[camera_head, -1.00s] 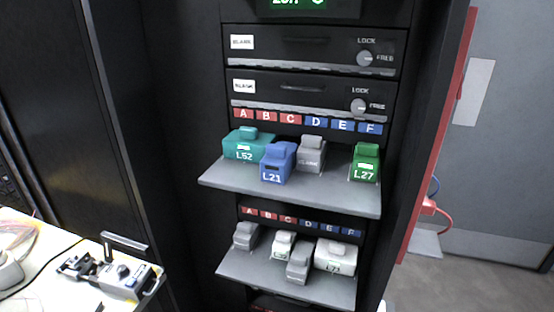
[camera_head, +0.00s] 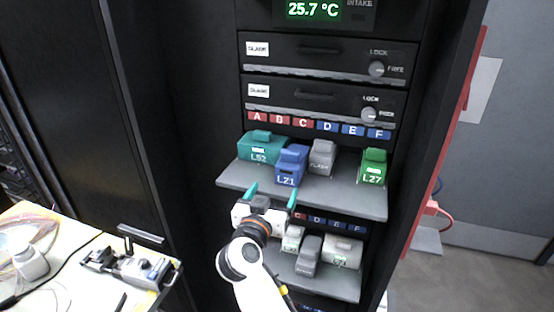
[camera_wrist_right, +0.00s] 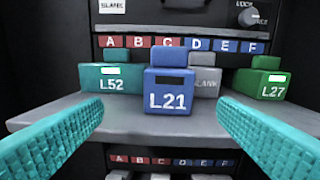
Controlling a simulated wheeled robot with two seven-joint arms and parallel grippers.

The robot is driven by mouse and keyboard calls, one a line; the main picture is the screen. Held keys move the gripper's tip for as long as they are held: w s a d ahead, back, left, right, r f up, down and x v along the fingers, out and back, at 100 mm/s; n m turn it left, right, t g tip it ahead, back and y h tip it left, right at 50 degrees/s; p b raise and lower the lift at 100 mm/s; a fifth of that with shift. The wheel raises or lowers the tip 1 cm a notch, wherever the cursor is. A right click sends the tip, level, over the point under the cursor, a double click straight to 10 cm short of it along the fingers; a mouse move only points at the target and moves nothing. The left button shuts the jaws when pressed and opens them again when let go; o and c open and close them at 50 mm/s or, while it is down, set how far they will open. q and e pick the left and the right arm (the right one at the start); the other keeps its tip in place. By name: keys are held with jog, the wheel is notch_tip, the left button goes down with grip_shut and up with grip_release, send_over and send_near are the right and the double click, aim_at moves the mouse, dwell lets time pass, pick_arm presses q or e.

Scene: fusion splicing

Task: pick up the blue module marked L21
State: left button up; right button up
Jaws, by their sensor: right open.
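The blue module marked L21 (camera_head: 291,165) sits at the front of the upper grey shelf, right of a teal module marked L52 (camera_head: 261,147). In the right wrist view the blue module (camera_wrist_right: 168,92) is near the middle, facing the camera. My right gripper (camera_head: 271,194) is in front of the shelf, just below and in front of the blue module. Its two teal fingers are spread apart with nothing between them, and in the wrist view they (camera_wrist_right: 160,128) flank the module's front at a distance. My left gripper is not in view.
A grey module (camera_head: 322,157) stands behind and right of L21, and a green L27 module (camera_head: 373,167) is farther right. The upper shelf (camera_head: 345,201) has bare room between them. A lower shelf (camera_head: 345,287) holds several grey and white modules. A worktable (camera_head: 85,297) is at left.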

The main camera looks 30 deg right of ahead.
aim_at(291, 161)
jog(key=shift+m, duration=0.4)
jog(key=w+d+p, duration=0.1)
jog(key=w+d+r+p, duration=0.1)
jog(key=d, duration=0.1)
jog(key=w+d+r+p, duration=0.1)
jog(key=d, duration=0.1)
jog(key=shift+w+d+p, duration=0.15)
jog(key=shift+w+p, duration=0.1)
jog(key=shift+p, duration=0.05)
jog(key=shift+w+d, duration=0.2)
jog(key=p+x, duration=0.3)
jog(key=x, duration=0.1)
jog(key=shift+d+r+p, duration=0.2)
jog(key=shift+d+p, duration=0.05)
jog(key=shift+p, duration=0.1)
jog(key=shift+w+d+f, duration=0.15)
jog(key=shift+w+d, duration=0.2)
jog(key=shift+a, duration=0.15)
jog(key=shift+c, duration=1.1)
jog(key=c, duration=1)
jog(key=shift+o, duration=0.2)
